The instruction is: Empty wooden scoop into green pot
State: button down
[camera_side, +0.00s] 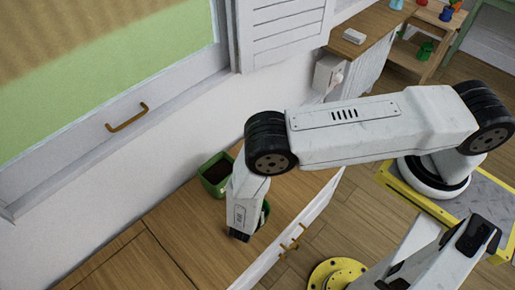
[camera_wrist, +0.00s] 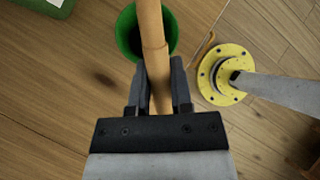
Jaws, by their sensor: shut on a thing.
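My gripper (camera_wrist: 160,75) is shut on the light wooden handle of the scoop (camera_wrist: 151,35). The handle runs from between the fingers to the top edge of the wrist view, where the scoop's far end is out of frame. A round green container (camera_wrist: 124,40) is beneath the handle, partly covered by it. In the side view my gripper (camera_side: 240,235) points down close to the wooden top, and a green rim (camera_side: 265,210) shows behind it. A square-looking green pot (camera_side: 207,185) with dark soil stands behind my gripper. The scoop cannot be made out in the side view.
The wooden counter top (camera_side: 165,225) is bare at the left. A white wall rises behind it, with a window and an orange-brown handle (camera_side: 127,118). A green corner (camera_wrist: 48,5) shows at the wrist view's top left. A yellow round base (camera_wrist: 208,85) stands beside the counter.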

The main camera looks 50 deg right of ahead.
jog(key=shift+w+d+f+t+h, duration=0.2)
jog(key=shift+f+t+h, duration=0.1)
jog(key=shift+t+h, duration=0.25)
jog(key=shift+w+d+f+t+h, duration=0.15)
jog(key=shift+f+t+h, duration=0.1)
jog(key=shift+t+h, duration=0.3)
jog(key=shift+w+d+f+m+t+h, duration=0.2)
jog(key=shift+w+d+f+t+h, duration=0.15)
jog(key=shift+h, duration=0.4)
jog(key=shift+w+d+f+m+t+h, duration=0.1)
jog(key=shift+d+f+m+t+h, duration=0.1)
jog(key=shift+t+h, duration=0.4)
jog(key=shift+h, duration=0.25)
jog(key=shift+r, duration=0.2)
